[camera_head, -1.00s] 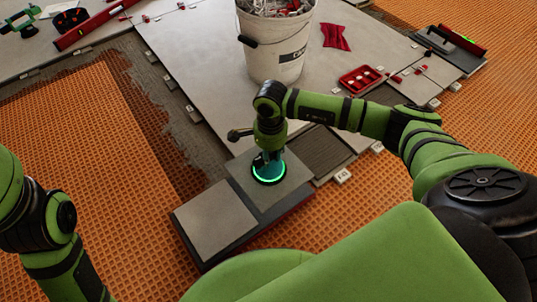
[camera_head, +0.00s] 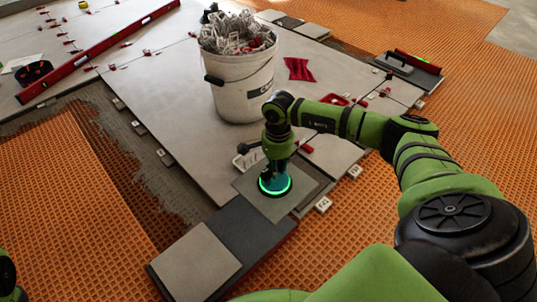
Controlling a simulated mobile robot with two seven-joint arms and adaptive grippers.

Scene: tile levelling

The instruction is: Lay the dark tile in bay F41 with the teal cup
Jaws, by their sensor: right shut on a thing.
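My right gripper (camera_head: 273,166) is shut on the teal cup (camera_head: 278,180), whose green ring glows. The cup sits on a grey-brown tile (camera_head: 257,195), which looks like the dark tile. The tile hangs over the near edge of the laid floor and partly covers the ribbed mortar bed (camera_head: 309,171). I cannot tell its exact height or whether it touches anything. A small white marker (camera_head: 323,204) stands beside that bed, but its text is too small to read surely. My left gripper is out of view.
A low tray (camera_head: 274,243) holds a lighter tile (camera_head: 195,262) and has a dark bare section. A white bucket (camera_head: 240,88) full of clips stands behind the cup. A red tray (camera_head: 337,100), red cloth (camera_head: 299,69) and red level (camera_head: 105,50) lie on laid tiles.

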